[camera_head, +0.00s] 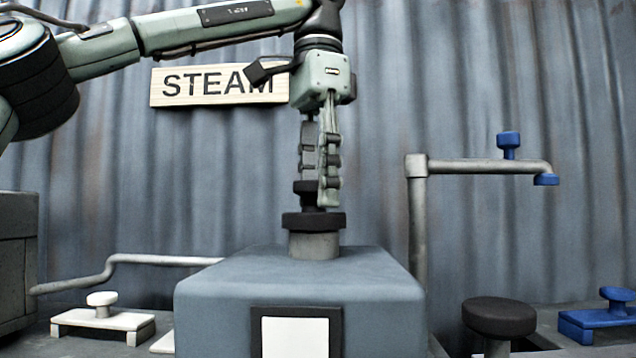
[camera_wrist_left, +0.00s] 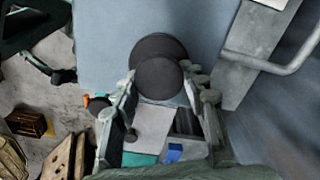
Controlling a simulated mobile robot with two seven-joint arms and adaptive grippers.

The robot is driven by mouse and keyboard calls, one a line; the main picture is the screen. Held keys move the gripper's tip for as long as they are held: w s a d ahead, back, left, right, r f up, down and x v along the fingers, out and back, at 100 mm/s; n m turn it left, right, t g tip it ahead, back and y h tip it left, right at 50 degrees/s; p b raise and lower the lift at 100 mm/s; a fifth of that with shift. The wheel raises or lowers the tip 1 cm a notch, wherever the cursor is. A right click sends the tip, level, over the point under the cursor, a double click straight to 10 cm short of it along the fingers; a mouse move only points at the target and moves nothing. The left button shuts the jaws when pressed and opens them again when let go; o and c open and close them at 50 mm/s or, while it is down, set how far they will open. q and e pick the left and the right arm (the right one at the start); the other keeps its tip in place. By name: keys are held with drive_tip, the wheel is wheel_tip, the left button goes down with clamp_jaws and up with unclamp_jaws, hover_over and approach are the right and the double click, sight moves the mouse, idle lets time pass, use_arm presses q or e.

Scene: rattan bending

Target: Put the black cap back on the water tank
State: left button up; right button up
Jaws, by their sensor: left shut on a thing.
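The black cap (camera_head: 314,222) is a flat disc with a smaller knob on top. It sits level at the top of the grey neck (camera_head: 314,246) of the blue-grey water tank (camera_head: 230,290), with no gap visible between them. My left gripper (camera_head: 317,188) points straight down from above and is shut on the cap's knob. In the left wrist view the knob (camera_wrist_left: 158,77) is between the fingers, with the wider cap disc (camera_wrist_left: 158,44) behind it over the tank top (camera_wrist_left: 105,40). The neck is hidden there. My right gripper is not in view.
A grey pipe with a blue valve (camera_head: 508,142) stands right of the tank. A black round stool-like knob (camera_head: 498,314) and a blue fixture (camera_head: 603,315) are at right. A white fixture (camera_head: 103,318) and bent pipe (camera_head: 110,265) are at left. A STEAM sign (camera_head: 205,86) hangs behind.

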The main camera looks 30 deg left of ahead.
use_arm(q)
drive_tip(key=shift+f+b, duration=0.75)
drive_tip(key=shift+f, duration=0.05)
idle(1.0)
drive_tip(key=o, duration=1.2)
drive_tip(key=shift+o, duration=0.5)
drive_tip(key=o, duration=0.5)
drive_tip(key=shift+r, duration=0.1)
drive_tip(key=shift+r+p, duration=3.95)
drive_tip(key=shift+p, duration=0.1)
drive_tip(key=shift+c, duration=0.3)
